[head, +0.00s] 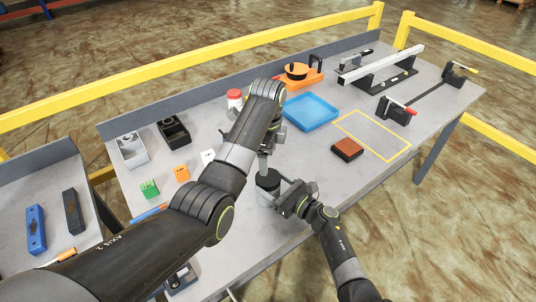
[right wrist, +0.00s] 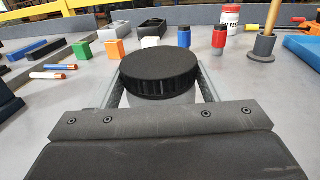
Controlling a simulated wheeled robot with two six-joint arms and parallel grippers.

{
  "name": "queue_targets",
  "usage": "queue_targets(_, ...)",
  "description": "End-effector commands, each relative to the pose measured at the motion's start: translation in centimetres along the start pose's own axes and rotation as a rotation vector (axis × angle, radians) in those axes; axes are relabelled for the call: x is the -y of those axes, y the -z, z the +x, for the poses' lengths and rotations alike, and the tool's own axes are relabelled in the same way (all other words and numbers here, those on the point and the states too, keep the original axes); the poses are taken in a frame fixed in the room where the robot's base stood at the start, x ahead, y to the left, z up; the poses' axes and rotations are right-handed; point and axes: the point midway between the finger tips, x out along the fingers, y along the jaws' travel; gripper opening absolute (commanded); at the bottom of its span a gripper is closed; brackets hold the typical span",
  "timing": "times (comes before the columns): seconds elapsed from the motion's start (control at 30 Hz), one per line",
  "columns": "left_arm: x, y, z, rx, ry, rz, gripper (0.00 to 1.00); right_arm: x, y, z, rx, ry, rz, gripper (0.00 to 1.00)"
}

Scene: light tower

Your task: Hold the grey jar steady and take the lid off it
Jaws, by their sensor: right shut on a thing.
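The grey jar (head: 266,199) stands on the workbench near its front edge, with its black lid (head: 268,179) on top. In the right wrist view the ribbed black lid (right wrist: 160,72) sits level on the jar (right wrist: 172,97). My right gripper (head: 279,198) comes in from the right and is shut on the jar's body below the lid, one finger on each side. My left gripper (head: 264,160) points down above the lid in the head view. Its fingertips are small and partly hidden by my arm, so their opening is unclear. The right wrist view shows nothing touching the lid.
Green (head: 149,189) and orange (head: 182,173) blocks lie left. A grey holder with a wooden stick (right wrist: 264,45) stands behind right. Bench right of the jar is clear.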

Motion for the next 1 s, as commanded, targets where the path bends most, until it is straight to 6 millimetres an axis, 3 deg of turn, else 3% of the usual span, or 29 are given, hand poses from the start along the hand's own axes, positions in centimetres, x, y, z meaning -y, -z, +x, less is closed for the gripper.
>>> queue_targets(0.7,-0.03,0.04,0.01,0.0,0.0,1.14,0.77,0.01,-0.03,0.01,0.0,0.0,0.0,0.06)
queue_targets(1.0,-0.04,0.04,0.01,0.0,0.0,1.443,0.77,0.01,-0.03,0.01,0.001,0.0,0.0,0.06)
